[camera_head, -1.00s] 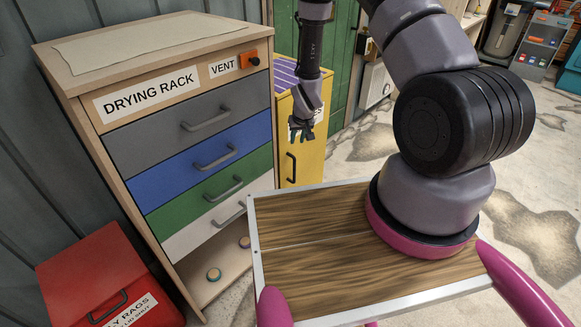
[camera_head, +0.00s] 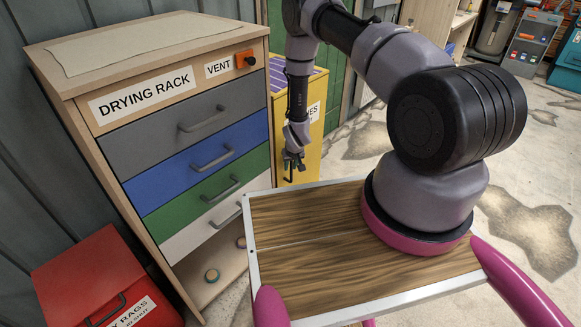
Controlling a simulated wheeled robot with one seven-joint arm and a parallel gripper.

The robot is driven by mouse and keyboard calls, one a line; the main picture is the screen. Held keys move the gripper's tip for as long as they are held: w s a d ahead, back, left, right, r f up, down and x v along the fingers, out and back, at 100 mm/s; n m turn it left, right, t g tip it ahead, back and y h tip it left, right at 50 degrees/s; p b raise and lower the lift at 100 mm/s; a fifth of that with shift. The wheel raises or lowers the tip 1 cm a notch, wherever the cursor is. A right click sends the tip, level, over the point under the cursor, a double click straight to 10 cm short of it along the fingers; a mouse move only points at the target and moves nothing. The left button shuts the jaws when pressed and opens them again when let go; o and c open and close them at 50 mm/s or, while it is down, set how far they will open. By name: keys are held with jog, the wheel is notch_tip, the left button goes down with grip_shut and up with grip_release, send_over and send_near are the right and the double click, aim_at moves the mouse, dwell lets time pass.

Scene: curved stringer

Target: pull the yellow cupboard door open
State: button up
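The yellow cupboard (camera_head: 313,136) stands just right of the drying rack, with a purple slatted top and a partly covered white label. Its door faces me and looks closed. The door's dark vertical handle (camera_head: 290,171) is mostly hidden behind my gripper. My gripper (camera_head: 293,165) hangs fingers-down in front of the door, at the height of the handle. Its fingers look spread a little apart. I cannot tell whether they touch the handle or stand in front of it.
The drying rack (camera_head: 112,107) with grey, blue, green and white drawers stands close on the left. A red rag bin (camera_head: 88,277) is on the floor at lower left. A green door (camera_head: 336,90) is behind the cupboard. The floor to the right is free.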

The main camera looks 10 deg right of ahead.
jog(key=shift+w+f, duration=0.1)
jog(key=shift+f, duration=0.1)
grip_shut()
dwell(1.4)
